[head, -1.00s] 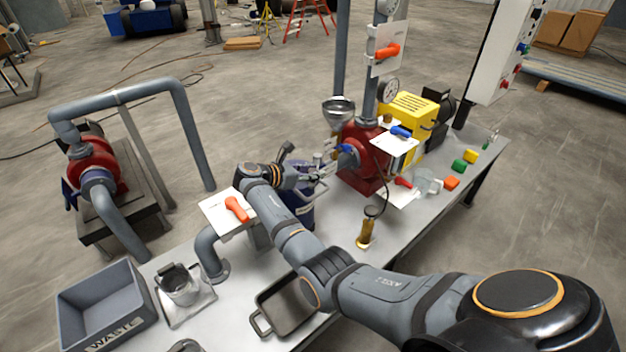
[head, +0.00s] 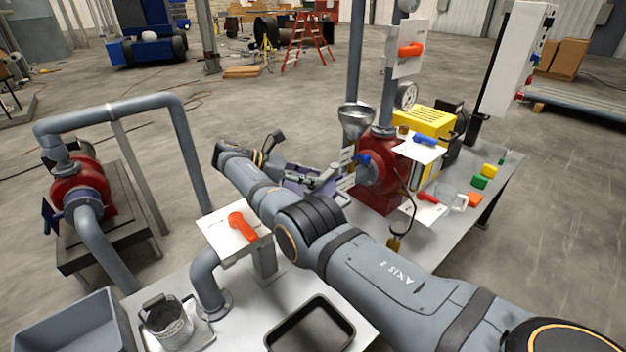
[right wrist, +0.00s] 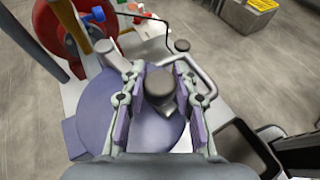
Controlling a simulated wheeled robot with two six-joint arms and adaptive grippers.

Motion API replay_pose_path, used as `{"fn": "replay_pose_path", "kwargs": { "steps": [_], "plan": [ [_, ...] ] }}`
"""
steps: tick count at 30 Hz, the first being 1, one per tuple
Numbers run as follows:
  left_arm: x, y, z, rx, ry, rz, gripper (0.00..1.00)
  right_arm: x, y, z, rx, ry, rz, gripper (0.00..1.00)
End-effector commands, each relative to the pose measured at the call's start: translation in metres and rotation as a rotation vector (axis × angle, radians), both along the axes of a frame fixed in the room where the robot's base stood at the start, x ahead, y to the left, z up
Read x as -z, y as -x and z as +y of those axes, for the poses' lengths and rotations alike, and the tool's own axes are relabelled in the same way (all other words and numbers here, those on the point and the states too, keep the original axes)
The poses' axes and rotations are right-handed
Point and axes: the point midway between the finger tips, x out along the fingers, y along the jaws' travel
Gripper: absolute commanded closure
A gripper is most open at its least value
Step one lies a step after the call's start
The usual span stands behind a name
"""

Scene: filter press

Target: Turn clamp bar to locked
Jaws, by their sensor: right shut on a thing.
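The filter press is a purple round housing (right wrist: 95,110) below my right gripper in the right wrist view. In the head view its purple body (head: 300,176) is mostly hidden behind my right arm. My right gripper (right wrist: 158,82) is shut on a rounded grey piece (right wrist: 160,88), which looks like the clamp bar, with a finger on either side. In the head view my right gripper (head: 328,180) is at the press, partly hidden. Whether the bar sits at its locked position cannot be told. My left gripper is not in view.
A red pump (head: 385,180) with a blue handle stands just beyond the press. A white panel with an orange lever (head: 241,227), a metal bucket (head: 172,320), a black tray (head: 313,326) and a grey bin (head: 70,325) are nearer. Colored blocks (head: 481,182) lie at right.

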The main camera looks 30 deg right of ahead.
Motion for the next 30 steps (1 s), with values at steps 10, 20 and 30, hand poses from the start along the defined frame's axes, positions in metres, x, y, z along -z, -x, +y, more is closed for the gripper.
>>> {"fn": "replay_pose_path", "kwargs": {
  "steps": [10, 20, 30],
  "plan": [
    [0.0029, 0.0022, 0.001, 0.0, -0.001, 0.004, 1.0, 0.0017, 0.0013, 0.0015, 0.009, -0.001, 0.004, 1.0],
    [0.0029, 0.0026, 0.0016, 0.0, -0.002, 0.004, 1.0, 0.0017, 0.0013, 0.0013, 0.008, -0.001, 0.003, 0.53],
    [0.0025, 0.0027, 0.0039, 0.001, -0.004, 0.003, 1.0, 0.0007, 0.0008, 0.0015, 0.007, 0.0, 0.001, 0.46]
  ]
}}
